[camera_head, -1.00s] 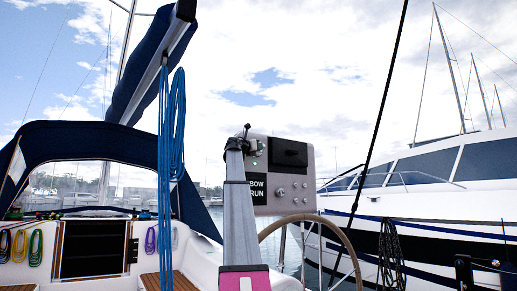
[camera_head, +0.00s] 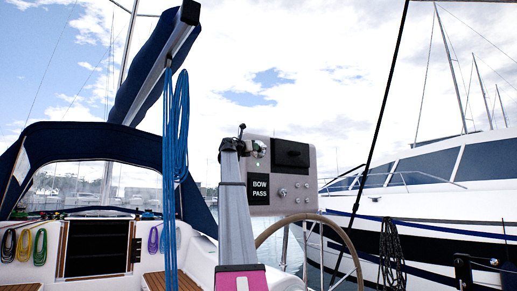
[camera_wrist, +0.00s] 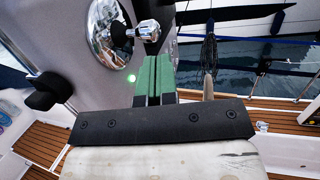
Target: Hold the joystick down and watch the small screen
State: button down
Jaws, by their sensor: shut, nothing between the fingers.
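The small screen (camera_head: 258,189) on the grey control box shows "BOW PASS" in white on black. A chrome fitting (camera_head: 259,148) shows at the box's upper left, just right of my gripper (camera_head: 231,144). In the wrist view it is a round chrome dome with a short stick and chrome knob (camera_wrist: 147,30), which looks like the joystick. My gripper's green fingers (camera_wrist: 156,68) are shut together and empty, just below that knob. I cannot tell whether they touch it. The stick stands out from the dome.
A green light (camera_wrist: 131,78) glows beside the dome. A black-knobbed lever (camera_wrist: 45,92) is at the left. The steering wheel (camera_head: 345,240) stands below the box. Blue ropes (camera_head: 174,130) hang left of my arm. A white motorboat (camera_head: 430,205) lies at the right.

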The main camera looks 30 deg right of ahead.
jog(key=s+v, duration=0.1)
jog(key=v, duration=0.6)
jog(key=shift+f, duration=0.15)
jog(key=shift+a, duration=0.15)
jog(key=w+a+f+m+y, duration=0.25)
jog(key=a+f, duration=0.25)
jog(key=f, duration=1.5)
jog(key=w+a+f+m+t+y, duration=0.1)
jog(key=w+a+f+m+y, duration=0.25)
jog(key=f, duration=1.65)
jog(key=w+a+f+m+y, duration=0.15)
jog(key=a+f+y, duration=0.4)
jog(key=f, duration=1.45)
jog(key=s+a+f+m+g+y, duration=0.1)
jog(key=s+a+f+m+y, duration=0.15)
jog(key=s+a+f, duration=0.6)
jog(key=s+a+f+m+g+y, duration=0.1)
jog(key=s+a+f+m, duration=0.2)
jog(key=f, duration=1)
jog(key=s+a+f+m+g+y, duration=0.1)
jog(key=s+a+f+m+y, duration=0.15)
jog(key=s+a+f, duration=0.6)
jog(key=s+a+f+m+g+y, duration=0.1)
jog(key=s+a+f+m, duration=0.4)
jog(key=s+f, duration=0.5)
jog(key=shift+s+f+g+y, duration=0.3)
jog(key=shift+f+g+y, duration=0.05)
jog(key=shift+f+g, duration=0.55)
